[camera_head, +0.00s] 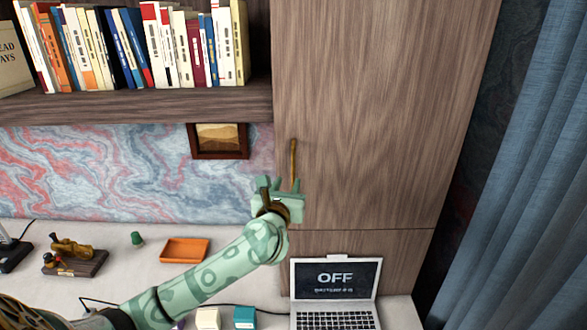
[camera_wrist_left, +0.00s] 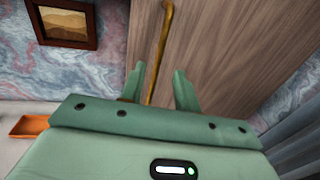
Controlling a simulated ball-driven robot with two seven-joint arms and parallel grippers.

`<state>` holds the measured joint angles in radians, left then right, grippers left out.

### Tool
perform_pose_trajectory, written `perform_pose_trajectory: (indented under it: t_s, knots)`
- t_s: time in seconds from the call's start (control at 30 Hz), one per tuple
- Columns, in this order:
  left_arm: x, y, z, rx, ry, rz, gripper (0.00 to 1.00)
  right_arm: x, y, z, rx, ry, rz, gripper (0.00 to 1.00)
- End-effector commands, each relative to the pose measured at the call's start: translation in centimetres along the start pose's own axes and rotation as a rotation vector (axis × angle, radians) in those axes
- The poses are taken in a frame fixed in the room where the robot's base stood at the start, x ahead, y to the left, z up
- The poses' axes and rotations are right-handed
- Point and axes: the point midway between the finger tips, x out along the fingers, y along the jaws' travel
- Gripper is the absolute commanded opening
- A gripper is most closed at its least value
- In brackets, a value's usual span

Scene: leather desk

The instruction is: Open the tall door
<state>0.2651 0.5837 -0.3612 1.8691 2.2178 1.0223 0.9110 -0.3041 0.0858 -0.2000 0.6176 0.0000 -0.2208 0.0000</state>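The tall door (camera_head: 380,110) is a brown wood-grain panel right of the bookshelf, and it looks closed. Its thin brass handle (camera_head: 293,160) stands upright near the door's left edge. My left gripper (camera_head: 280,184) is at the lower end of the handle. In the left wrist view the two green fingers (camera_wrist_left: 160,88) are spread apart, and the handle (camera_wrist_left: 160,50) shows between them, beyond the palm edge. The fingers do not close on the handle. The handle's lower end is hidden behind the gripper. My right gripper is in neither view.
A laptop (camera_head: 335,280) stands on the desk below the door. An orange tray (camera_head: 185,250) and a wooden figure stand left of my arm. Books (camera_head: 150,45) fill the shelf (camera_head: 140,105). A blue curtain (camera_head: 520,170) hangs at the right.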

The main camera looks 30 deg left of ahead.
Motion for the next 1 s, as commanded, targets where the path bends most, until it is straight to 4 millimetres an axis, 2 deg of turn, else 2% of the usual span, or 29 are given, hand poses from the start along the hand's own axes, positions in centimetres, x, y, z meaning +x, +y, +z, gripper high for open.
perform_pose_trajectory:
  t_s: [0.1, 0.3, 0.47, 0.7, 0.73, 0.83, 1.0]
  knots:
    - [2.9, 0.0, 0.2, 0.001, -0.001, 0.003, 0.32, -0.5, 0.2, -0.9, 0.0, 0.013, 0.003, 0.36]
    - [6.1, 0.0, 0.0, 0.0, 0.0, 0.001, 0.32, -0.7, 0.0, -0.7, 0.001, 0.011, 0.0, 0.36]
    - [7.0, 0.0, 0.0, 0.001, 0.0, -0.001, 0.32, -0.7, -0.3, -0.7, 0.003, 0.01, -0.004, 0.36]
    - [7.1, 0.0, -0.1, 0.001, 0.0, -0.001, 0.32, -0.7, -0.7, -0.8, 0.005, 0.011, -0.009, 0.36]
    - [7.1, 0.0, -0.1, 0.001, 0.0, -0.001, 0.29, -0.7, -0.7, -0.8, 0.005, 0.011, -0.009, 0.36]
    - [7.1, 0.0, -0.1, 0.001, 0.0, -0.001, 0.01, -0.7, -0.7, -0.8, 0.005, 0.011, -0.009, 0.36]
    - [7.1, 0.0, -0.1, 0.002, 0.0, 0.0, 0.0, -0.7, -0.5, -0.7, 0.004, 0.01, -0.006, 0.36]
